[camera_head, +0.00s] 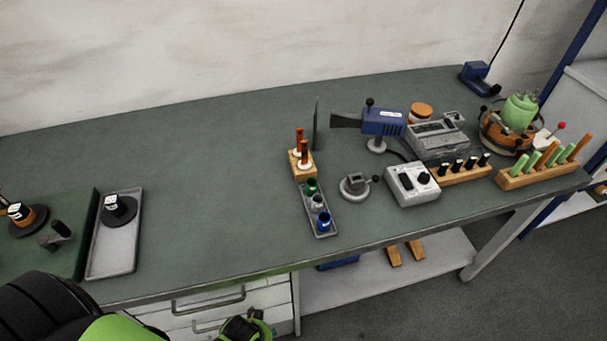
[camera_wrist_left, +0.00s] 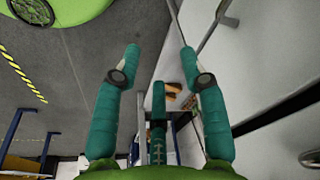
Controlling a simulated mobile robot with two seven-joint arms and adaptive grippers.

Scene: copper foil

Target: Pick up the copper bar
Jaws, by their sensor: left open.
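Two upright copper-coloured bars, a rear one (camera_head: 299,136) and a front one (camera_head: 305,152), stand on white collars in a small wooden block (camera_head: 301,167) near the middle of the bench. I cannot tell which one is the copper bar. More orange-brown bars (camera_head: 580,147) stand in a wooden rack at the right. My left gripper (camera_wrist_left: 160,62) is open and empty in the left wrist view, its teal fingers wide apart, below the bench top beside the drawers. In the head view only green and black parts of my left arm show at the bottom edge. My right gripper is not seen.
A grey tray with small jars (camera_head: 334,224) adjoins the wooden block. A thin dark upright plate (camera_head: 316,125) stands behind it. A blue device (camera_head: 382,121) and grey instruments (camera_head: 413,184) stand to the right. The bench's left-middle is clear. Another tray (camera_head: 108,258) lies left.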

